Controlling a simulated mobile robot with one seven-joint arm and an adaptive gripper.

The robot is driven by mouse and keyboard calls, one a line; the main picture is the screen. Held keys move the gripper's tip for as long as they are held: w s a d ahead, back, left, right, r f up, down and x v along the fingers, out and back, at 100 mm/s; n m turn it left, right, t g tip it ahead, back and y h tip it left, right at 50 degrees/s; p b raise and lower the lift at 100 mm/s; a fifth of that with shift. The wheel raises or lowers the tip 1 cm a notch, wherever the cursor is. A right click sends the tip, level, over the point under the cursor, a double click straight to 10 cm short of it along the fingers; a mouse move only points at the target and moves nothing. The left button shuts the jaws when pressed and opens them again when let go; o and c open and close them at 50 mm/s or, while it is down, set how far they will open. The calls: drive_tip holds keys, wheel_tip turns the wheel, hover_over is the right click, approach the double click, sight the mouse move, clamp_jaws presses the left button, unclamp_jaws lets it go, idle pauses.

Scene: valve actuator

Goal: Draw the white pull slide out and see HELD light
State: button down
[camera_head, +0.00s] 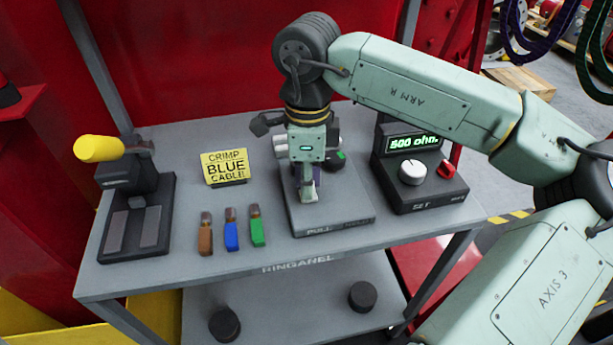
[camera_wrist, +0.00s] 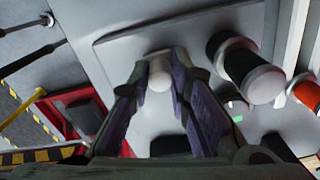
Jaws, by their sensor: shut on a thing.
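The white pull slide shows in the wrist view as a pale rounded knob (camera_wrist: 160,72) on a grey plate. My gripper (camera_wrist: 155,92) has its two purple-lined fingers on either side of the knob, shut on it. In the head view my gripper (camera_head: 308,188) points down over the grey valve base plate (camera_head: 345,219), whose front edge reads PULL. A second word beside it is too blurred to read surely. My gripper and wrist hide most of the valve unit. I cannot make out a lit HELD light in either view.
A meter box (camera_head: 418,180) reading 500 ohm stands right of the plate. A yellow-handled crimp tool (camera_head: 135,200) stands at left. The table's (camera_head: 190,277) front strip is clear.

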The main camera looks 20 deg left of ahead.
drive_tip(key=shift+s+d+b, duration=0.3)
drive_tip(key=shift+s+d, duration=0.3)
drive_tip(key=shift+s, duration=0.35)
drive_tip(key=shift+w+a, duration=0.1)
drive_tip(key=shift+w+a+b, duration=0.25)
drive_tip(key=shift+w+a, duration=0.15)
drive_tip(key=shift+w, duration=0.2)
drive_tip(key=shift+w+a+b, duration=0.2)
drive_tip(key=shift+w+a, duration=0.15)
drive_tip(key=shift+w, duration=0.25)
drive_tip(key=c, duration=1.4)
unclamp_jaws()
drive_tip(key=shift+r, duration=0.1)
